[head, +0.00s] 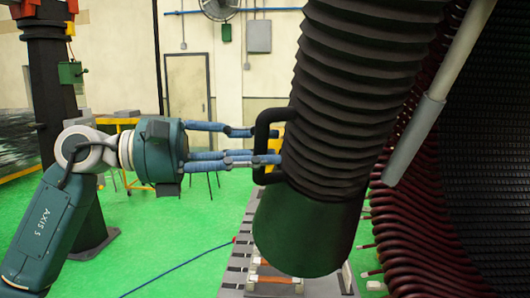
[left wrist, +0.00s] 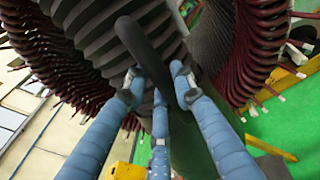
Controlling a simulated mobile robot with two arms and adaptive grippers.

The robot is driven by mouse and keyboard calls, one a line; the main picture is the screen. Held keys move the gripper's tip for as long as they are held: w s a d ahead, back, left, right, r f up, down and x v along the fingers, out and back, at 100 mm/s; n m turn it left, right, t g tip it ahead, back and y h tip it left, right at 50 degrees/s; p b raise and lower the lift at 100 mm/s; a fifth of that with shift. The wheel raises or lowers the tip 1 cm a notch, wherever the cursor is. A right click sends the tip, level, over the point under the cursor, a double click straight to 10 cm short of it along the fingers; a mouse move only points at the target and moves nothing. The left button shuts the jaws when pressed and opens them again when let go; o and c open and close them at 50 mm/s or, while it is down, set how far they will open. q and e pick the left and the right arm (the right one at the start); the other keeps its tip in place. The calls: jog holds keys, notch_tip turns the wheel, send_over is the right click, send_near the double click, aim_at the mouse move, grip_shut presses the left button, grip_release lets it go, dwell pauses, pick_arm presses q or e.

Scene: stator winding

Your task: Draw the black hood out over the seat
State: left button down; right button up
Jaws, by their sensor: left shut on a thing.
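The black hood (head: 355,90) is a ribbed, bellows-like tube hanging from the top of the head view, tilted, with a smooth dark green-black end (head: 308,232). A black bar handle (head: 272,116) stands out from its left side. My left gripper (head: 272,151) has its blue fingers closed around this handle. In the left wrist view the handle (left wrist: 143,48) lies between the fingers, with the ribbed hood behind it. Below the hood's end is a grey slotted strip (head: 238,268) with orange-brown bars, partly hidden by the hood; I cannot tell if it is the seat.
Dark red winding coils (head: 425,235) curve close along the hood's right side. A light grey rod (head: 425,120) slants in front of them. A dark column (head: 60,100) stands at the left. Green floor (head: 165,235) is open between column and strip, crossed by a blue cable.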

pick_arm(q)
jog(key=shift+s+f, duration=0.1)
jog(key=shift+s, duration=0.05)
jog(key=c, duration=1.4)
grip_release()
jog(key=shift+c, duration=0.2)
jog(key=shift+d, duration=0.1)
jog(key=shift+a, duration=0.3)
jog(key=v, duration=1.1)
jog(key=shift+a, duration=0.25)
pick_arm(e)
jog(key=shift+s+d, duration=0.2)
jog(key=shift+s, duration=0.05)
